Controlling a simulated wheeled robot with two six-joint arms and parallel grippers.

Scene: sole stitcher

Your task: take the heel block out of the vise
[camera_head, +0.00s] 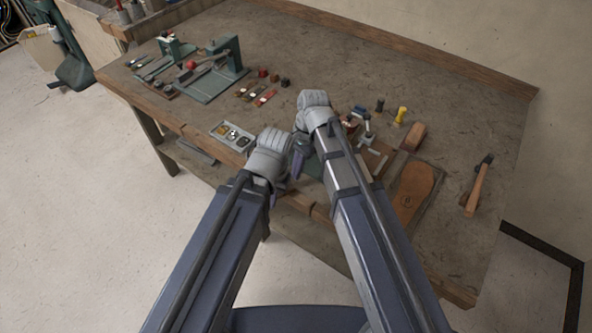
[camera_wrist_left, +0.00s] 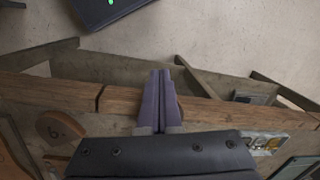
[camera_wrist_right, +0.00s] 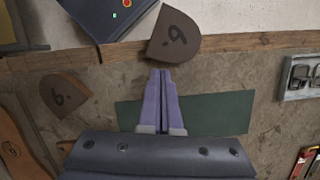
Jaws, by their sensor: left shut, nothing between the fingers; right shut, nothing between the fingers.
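A brown heel block with a dark mark (camera_wrist_right: 175,35) shows in the right wrist view at the table's front edge, just beyond the right fingertips. A similar brown block (camera_wrist_right: 65,93) lies further left; a marked brown piece also shows in the left wrist view (camera_wrist_left: 60,127). I cannot make out the vise or whether it grips the block. My left gripper (camera_head: 283,187) is shut and empty over the front edge; its fingers (camera_wrist_left: 161,75) partly cover a brown piece. My right gripper (camera_head: 298,168) is shut and empty above a green mat (camera_wrist_right: 215,113).
A wooden sole (camera_head: 412,190) and a hammer (camera_head: 477,188) lie to the right. A grey tray of small parts (camera_head: 230,135) is left of my grippers. Green stands with tools (camera_head: 225,70) fill the back left. The back middle of the table is clear.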

